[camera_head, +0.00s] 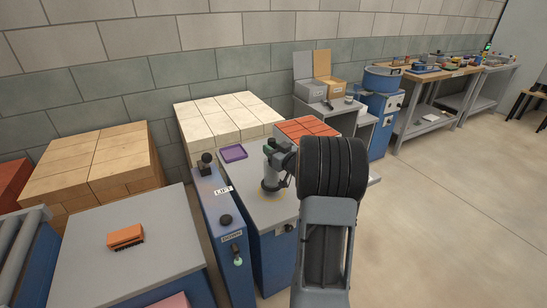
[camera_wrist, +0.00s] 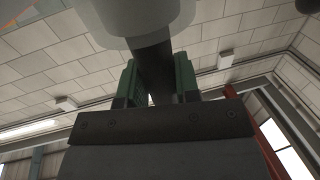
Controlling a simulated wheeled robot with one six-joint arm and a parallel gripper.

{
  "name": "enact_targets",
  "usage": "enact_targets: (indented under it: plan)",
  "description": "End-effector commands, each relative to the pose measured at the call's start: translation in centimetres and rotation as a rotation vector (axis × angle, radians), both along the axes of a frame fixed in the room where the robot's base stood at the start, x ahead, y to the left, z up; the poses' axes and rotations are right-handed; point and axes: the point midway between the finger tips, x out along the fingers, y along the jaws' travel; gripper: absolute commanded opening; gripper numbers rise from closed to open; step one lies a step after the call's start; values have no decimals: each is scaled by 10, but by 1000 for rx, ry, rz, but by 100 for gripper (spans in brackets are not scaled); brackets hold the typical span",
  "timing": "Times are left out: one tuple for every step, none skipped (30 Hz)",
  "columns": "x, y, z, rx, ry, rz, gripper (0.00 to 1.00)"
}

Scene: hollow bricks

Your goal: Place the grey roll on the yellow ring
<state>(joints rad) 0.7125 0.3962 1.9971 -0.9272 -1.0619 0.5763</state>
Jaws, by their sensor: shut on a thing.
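My gripper (camera_wrist: 152,85) is shut on the dark shaft of the grey roll (camera_wrist: 145,15), with a green jaw on either side. The roll's wide grey body fills the top of the wrist view, past the jaw tips. In the head view, my gripper (camera_head: 270,148) is partly hidden by my dark ribbed arm. A small grey cylinder, seemingly the roll (camera_head: 270,183), shows just below it, over the grey bench top. I cannot tell whether it touches the bench. I cannot make out a yellow ring in either view.
A purple tray (camera_head: 233,153) lies at the bench's back left. A blue lift unit (camera_head: 222,225) stands left of the bench. An orange brick (camera_head: 126,237) lies on a grey table (camera_head: 165,255). Stacked bricks (camera_head: 105,165) stand behind. The floor (camera_head: 445,210) at right is clear.

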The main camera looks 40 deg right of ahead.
Motion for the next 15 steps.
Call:
enact_targets:
  plan:
    - [1,-1,0,-1,-3,0,0]
    - [2,-1,-1,-1,-3,0,0]
    - [2,-1,-2,-1,-3,0,0]
    - [3,-1,-2,-1,-3,0,0]
    - [4,-1,-4,-1,-3,0,0]
    - [6,-2,-6,-1,-3,0,0]
    - [7,-2,-8,-1,-2,1,0]
    - [8,-2,-12,-1,-1,0,0]
    - [7,-2,-17,0,-1,0,0]
    - [7,-2,-21,1,-1,0,0]
    - [7,-3,-25,1,-1,-1,0]
    - [7,-3,-31,1,0,-1,0]
    - [7,-3,-34,1,-1,-1,0]
    - [7,-3,-36,0,-2,-1,0]
    - [7,-3,-38,-1,-3,-1,0]
